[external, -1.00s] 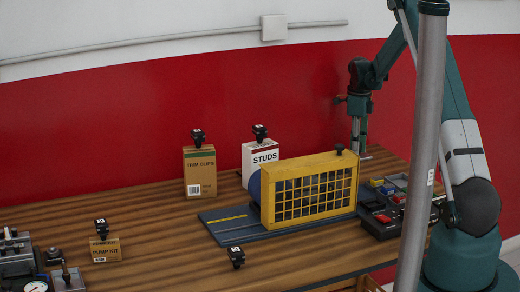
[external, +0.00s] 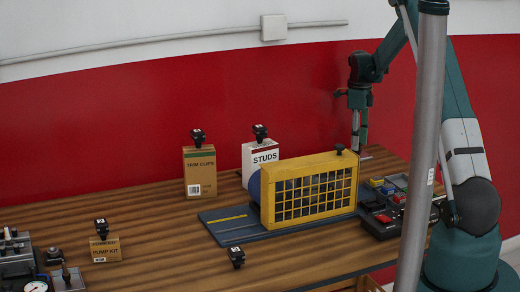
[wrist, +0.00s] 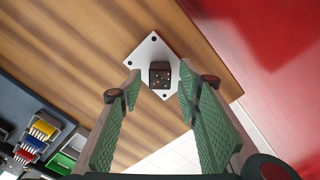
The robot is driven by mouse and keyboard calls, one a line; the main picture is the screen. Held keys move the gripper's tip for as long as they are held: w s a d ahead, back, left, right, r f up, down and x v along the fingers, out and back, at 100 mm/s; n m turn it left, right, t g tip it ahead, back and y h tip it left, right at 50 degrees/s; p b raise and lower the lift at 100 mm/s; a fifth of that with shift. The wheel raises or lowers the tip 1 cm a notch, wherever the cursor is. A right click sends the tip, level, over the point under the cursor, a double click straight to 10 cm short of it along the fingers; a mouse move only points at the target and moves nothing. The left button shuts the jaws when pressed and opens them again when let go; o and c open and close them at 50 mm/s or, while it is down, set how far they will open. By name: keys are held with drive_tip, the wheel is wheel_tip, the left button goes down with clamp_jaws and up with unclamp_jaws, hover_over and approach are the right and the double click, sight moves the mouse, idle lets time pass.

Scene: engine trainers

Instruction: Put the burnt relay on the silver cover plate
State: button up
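A dark, speckled, square block, which looks like the burnt relay (wrist: 160,77), sits on the silver cover plate (wrist: 142,58) in the wrist view. The plate is a light square with dark dots near its corners. My gripper (wrist: 160,86) is open, with its green fingers on either side of the relay and gaps to both. In the external view my gripper (external: 359,150) points down behind the right end of the yellow cage. Only a small sliver of the plate (external: 366,157) seems to show there, and the relay is hidden.
A yellow cage (external: 310,190) on a dark base stands beside the gripper. Boxes labelled STUDS (external: 262,157) and TRIM CLIPS (external: 199,172) stand left. A red wall is close behind.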

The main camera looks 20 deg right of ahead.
wheel_tip(320, 180, up, 10)
drive_tip(key=shift+f, duration=0.25)
idle(0.4)
idle(0.3)
